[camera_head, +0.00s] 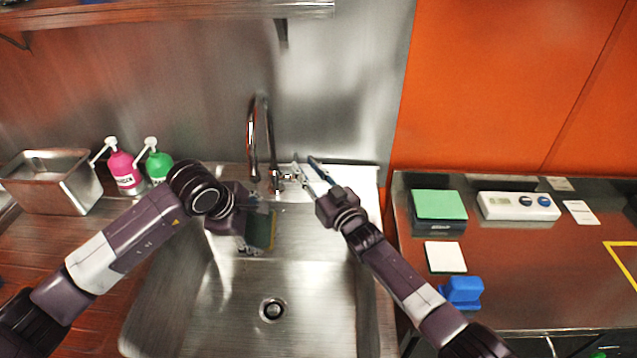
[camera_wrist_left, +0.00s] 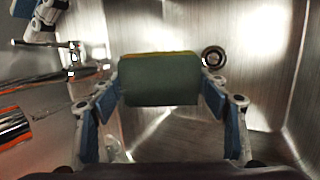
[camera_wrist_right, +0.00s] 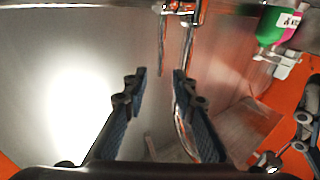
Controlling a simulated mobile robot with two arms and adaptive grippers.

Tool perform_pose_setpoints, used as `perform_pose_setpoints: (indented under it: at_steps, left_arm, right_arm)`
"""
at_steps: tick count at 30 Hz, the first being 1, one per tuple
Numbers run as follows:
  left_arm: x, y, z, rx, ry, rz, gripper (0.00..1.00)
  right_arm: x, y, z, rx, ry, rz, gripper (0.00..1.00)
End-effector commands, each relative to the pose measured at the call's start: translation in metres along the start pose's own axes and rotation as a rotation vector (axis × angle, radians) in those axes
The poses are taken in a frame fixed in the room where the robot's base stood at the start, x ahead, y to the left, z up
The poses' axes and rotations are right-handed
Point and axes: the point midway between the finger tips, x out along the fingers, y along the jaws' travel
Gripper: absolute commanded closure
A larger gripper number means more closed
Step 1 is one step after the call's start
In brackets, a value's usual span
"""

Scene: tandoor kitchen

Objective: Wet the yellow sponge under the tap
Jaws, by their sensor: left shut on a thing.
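The sponge (camera_head: 262,230), with a dark green face and a thin yellow layer, is held by my left gripper (camera_head: 257,236) over the back of the sink. In the left wrist view the sponge (camera_wrist_left: 158,82) is pinched between both fingers. The chrome tap (camera_head: 258,135) stands behind the sink, its spout arching above and close to the sponge. I cannot tell whether water runs. My right gripper (camera_head: 310,165) is just right of the tap's lever (camera_head: 288,177). In the right wrist view its fingers (camera_wrist_right: 155,78) are apart with nothing between them.
The steel sink (camera_head: 315,300) is empty around its drain (camera_head: 272,309). Pink (camera_head: 124,170) and green (camera_head: 158,163) soap bottles and a steel bin (camera_head: 52,185) stand left. The right counter holds a green-topped block (camera_head: 440,204), a scale (camera_head: 518,206) and a blue item (camera_head: 462,292).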

Motion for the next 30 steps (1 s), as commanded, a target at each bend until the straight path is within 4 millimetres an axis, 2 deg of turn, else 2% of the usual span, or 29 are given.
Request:
perform_pose_setpoints:
  at_steps: [3, 12, 18, 30]
  left_arm:
    - [0.0, 0.0, 0.0, 0.0, 0.0, 0.0, 0.51]
    - [0.0, 0.0, 0.0, 0.0, 0.0, 0.0, 0.52]
    - [0.0, 0.0, 0.0, 0.0, 0.0, 0.0, 0.52]
    - [0.0, 0.0, 0.0, 0.0, 0.0, 0.0, 0.52]
  right_arm:
    - [-0.018, 0.001, 0.002, 0.001, -0.001, 0.001, 0.75]
    - [-0.05, 0.001, 0.001, 0.0, 0.0, 0.001, 0.75]
    - [-0.058, 0.001, 0.001, 0.0, 0.0, 0.001, 0.75]
    - [-0.058, 0.001, 0.0, 0.0, 0.0, 0.001, 0.75]
